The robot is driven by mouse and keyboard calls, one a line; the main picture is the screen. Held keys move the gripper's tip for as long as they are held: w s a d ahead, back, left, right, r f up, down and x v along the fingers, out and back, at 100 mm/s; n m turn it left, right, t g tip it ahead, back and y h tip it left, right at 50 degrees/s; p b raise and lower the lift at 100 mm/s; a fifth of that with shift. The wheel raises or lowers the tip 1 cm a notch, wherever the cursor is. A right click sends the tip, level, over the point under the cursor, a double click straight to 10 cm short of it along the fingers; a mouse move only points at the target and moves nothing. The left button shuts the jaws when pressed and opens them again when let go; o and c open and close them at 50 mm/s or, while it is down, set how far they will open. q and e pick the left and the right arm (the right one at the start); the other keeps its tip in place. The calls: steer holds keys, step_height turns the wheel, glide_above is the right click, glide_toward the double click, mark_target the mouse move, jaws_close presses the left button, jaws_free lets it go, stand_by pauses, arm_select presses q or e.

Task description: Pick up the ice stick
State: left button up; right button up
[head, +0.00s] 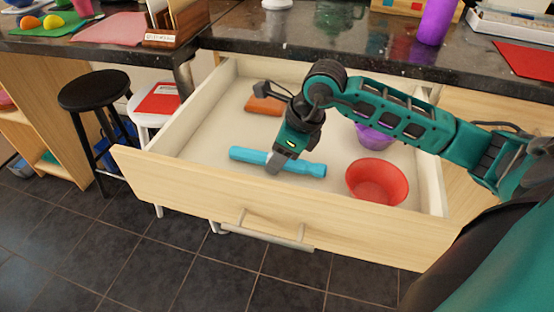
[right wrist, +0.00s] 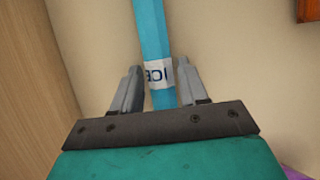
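The ice stick (head: 250,155) is a light blue rod lying in the open drawer, near the drawer's front wall. In the right wrist view the ice stick (right wrist: 150,35) carries a white label reading "ICE". My right gripper (head: 274,168) reaches down over the middle of the stick. In the right wrist view, the fingers of my right gripper (right wrist: 160,88) are apart, one on each side of the stick at the label, with small gaps visible. My left gripper is in neither view.
The open wooden drawer (head: 180,195) also holds a red bowl (head: 377,182), a purple bowl (head: 375,137) and an orange-brown block (head: 265,106). The dark granite counter (head: 300,45) lies behind. A black stool (head: 95,90) stands at the left.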

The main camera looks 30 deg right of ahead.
steer(key=c, duration=0.7)
jaws_close()
steer(key=shift+r, duration=0.15)
